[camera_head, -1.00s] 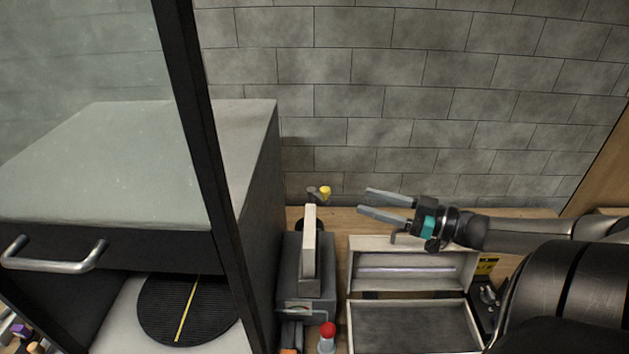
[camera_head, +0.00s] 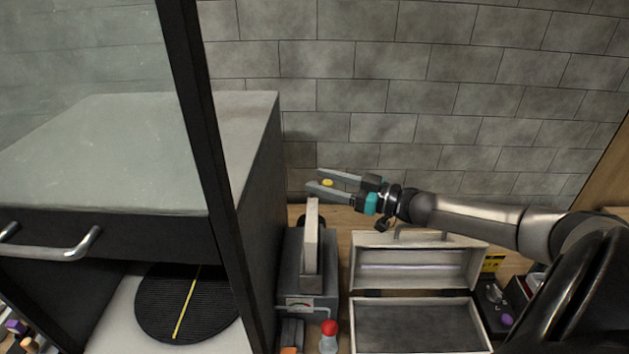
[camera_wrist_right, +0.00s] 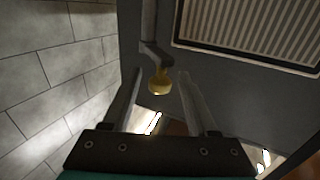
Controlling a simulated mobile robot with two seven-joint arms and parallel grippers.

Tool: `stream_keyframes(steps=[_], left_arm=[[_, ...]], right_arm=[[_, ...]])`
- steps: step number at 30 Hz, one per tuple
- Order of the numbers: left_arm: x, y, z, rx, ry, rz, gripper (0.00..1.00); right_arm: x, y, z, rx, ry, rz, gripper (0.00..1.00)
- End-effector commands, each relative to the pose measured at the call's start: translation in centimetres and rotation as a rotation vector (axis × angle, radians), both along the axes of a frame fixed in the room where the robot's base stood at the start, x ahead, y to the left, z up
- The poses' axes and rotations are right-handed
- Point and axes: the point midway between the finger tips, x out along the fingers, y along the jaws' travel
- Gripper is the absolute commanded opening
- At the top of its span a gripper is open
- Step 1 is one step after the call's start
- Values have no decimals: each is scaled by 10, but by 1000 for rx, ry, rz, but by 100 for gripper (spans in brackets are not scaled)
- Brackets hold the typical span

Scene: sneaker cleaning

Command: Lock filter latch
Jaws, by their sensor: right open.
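The filter latch has a yellow knob (camera_wrist_right: 159,82) on a grey lever (camera_wrist_right: 154,50). In the wrist view the knob lies between the fingertips of my open right gripper (camera_wrist_right: 160,74), with a visible gap to each finger. In the head view the right gripper (camera_head: 313,178) reaches in from the right above the grey machine (camera_head: 292,268), and the yellow knob (camera_head: 327,183) shows between its fingers. A pleated filter panel (camera_wrist_right: 255,32) in a frame sits beside the lever. Contact with the knob cannot be told. My left gripper is not in view.
An open metal box (camera_head: 417,278) stands right of the machine. A red-capped bottle (camera_head: 329,329) is in front. A large dark cabinet (camera_head: 262,190) stands close on the left, and the tiled wall (camera_head: 420,90) is behind.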

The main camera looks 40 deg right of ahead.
Motion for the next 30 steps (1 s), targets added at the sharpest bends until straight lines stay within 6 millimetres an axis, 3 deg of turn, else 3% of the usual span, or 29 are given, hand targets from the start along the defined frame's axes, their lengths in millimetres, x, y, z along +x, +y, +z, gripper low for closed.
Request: stream_keyframes(steps=[9,21,30], left_arm=[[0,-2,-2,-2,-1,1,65],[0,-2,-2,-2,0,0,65],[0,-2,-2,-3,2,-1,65]], right_arm=[[19,9,0,-1,0,-1,59],[22,11,0,0,1,-1,58],[22,11,0,0,1,0,24]])
